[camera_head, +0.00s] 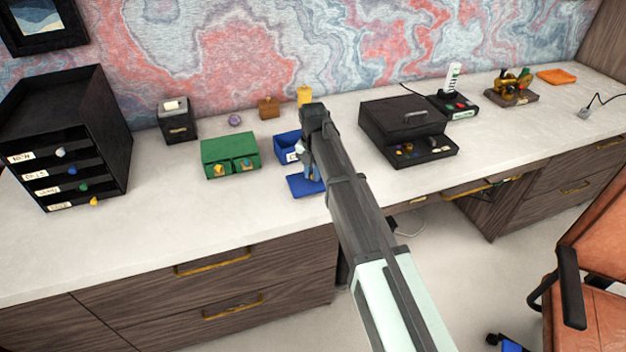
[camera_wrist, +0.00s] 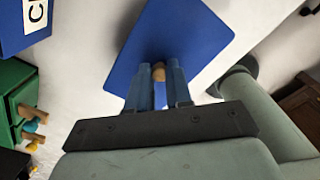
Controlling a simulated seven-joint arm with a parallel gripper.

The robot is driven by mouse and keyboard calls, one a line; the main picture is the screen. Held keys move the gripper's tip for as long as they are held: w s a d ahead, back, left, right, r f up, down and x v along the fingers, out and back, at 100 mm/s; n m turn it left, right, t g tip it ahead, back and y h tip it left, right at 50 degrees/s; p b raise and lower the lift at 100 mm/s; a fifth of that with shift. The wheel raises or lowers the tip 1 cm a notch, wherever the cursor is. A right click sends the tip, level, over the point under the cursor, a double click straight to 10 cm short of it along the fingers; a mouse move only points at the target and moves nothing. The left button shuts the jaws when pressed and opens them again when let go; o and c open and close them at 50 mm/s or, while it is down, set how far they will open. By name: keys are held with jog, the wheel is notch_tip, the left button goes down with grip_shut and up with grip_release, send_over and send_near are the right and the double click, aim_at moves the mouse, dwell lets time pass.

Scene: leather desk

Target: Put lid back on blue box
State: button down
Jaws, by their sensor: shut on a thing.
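The blue box (camera_head: 287,147) stands open on the desk, partly hidden behind my arm. Its corner and white label also show in the wrist view (camera_wrist: 18,28). The flat blue lid (camera_head: 300,188) is in front of the box and apart from it. In the wrist view the lid (camera_wrist: 180,35) fills the upper middle, turned at an angle to the frame. My gripper (camera_head: 311,172) is above the lid. Its blue fingers (camera_wrist: 158,82) are shut on the lid's small wooden knob (camera_wrist: 158,70). I cannot tell whether the lid touches the desk.
A green two-drawer box (camera_head: 229,156) stands left of the blue box. A black case (camera_head: 405,125) with an open tray is to the right. A black drawer tower (camera_head: 68,135) is at far left. The desk's front edge is close to the lid; free desk (camera_head: 165,215) lies left.

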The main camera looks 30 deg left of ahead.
notch_tip(320, 180, up, 5)
jog(key=shift+r, duration=0.1)
jog(key=w+a+r+n, duration=0.1)
jog(key=w+a+r, duration=0.4)
jog(key=w+a, duration=0.8)
jog(key=shift+w+r, duration=0.15)
jog(key=shift+w, duration=0.3)
jog(key=shift+a, duration=0.1)
notch_tip(320, 180, down, 6)
jog(key=shift+f, duration=0.3)
dwell(1.9)
